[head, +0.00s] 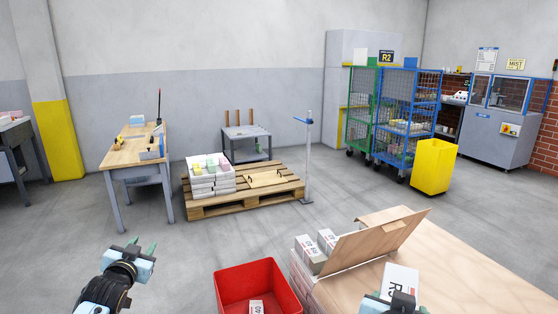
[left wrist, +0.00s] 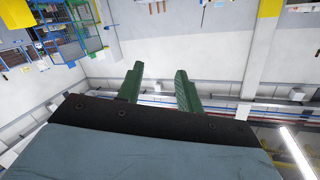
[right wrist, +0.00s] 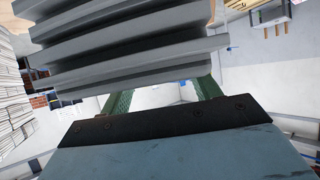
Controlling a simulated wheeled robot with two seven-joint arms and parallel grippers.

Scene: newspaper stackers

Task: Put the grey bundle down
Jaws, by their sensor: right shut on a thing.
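The grey bundle (right wrist: 125,50), a stack of folded grey layers, fills the upper left of the right wrist view. My right gripper (right wrist: 165,95) is shut on it, with green fingers partly hidden behind the layers. In the head view the bundle shows a pale labelled face (head: 401,277) at the bottom right, above the wooden tabletop; whether it touches the top I cannot tell. My left gripper (head: 140,247) is at the lower left of the head view, over the floor. It is open and empty in the left wrist view (left wrist: 160,75).
A red crate (head: 230,289) with a labelled bundle inside stands left of the wooden tabletop (head: 470,270). Labelled bundles (head: 310,255) stand beside a tilted wooden panel (head: 375,240). A pallet (head: 235,205) and a yellow bin (head: 434,166) are farther back. Open floor lies between.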

